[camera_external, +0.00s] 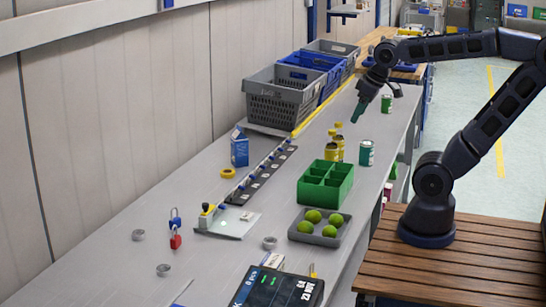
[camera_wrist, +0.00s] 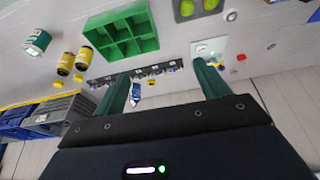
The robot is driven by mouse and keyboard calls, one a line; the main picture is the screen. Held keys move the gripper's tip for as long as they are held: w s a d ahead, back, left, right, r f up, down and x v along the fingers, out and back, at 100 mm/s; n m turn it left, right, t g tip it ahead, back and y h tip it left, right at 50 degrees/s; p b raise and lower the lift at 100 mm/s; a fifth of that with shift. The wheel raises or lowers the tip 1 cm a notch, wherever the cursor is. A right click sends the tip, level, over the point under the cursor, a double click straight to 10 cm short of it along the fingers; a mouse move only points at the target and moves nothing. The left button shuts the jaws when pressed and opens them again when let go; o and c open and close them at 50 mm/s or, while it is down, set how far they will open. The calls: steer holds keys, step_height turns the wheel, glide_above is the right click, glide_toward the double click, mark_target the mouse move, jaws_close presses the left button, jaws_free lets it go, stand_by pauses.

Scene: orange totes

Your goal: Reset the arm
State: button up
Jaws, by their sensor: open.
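My gripper (camera_external: 357,112) hangs above the far part of the long grey table in the external view, with its dark green fingers pointing down and slightly left. In the wrist view, the two green fingers of my gripper (camera_wrist: 164,72) stand well apart with nothing held between them. The gripper is open. My dark arm reaches in from the right, arched high, with its base on a wooden slatted platform (camera_external: 460,262). The fingers appear apart from the cans and bins.
Grey and blue bins (camera_external: 283,96) stand at the back left. A blue carton (camera_external: 239,149) stands by the wall.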

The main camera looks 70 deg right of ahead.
steer(key=shift+s+a+f, duration=0.1)
steer(key=shift+s+f, duration=0.1)
steer(key=shift+s, duration=0.2)
steer(key=shift+s+a+f, duration=0.1)
steer(key=shift+s+f, duration=0.05)
steer(key=shift+s, duration=0.25)
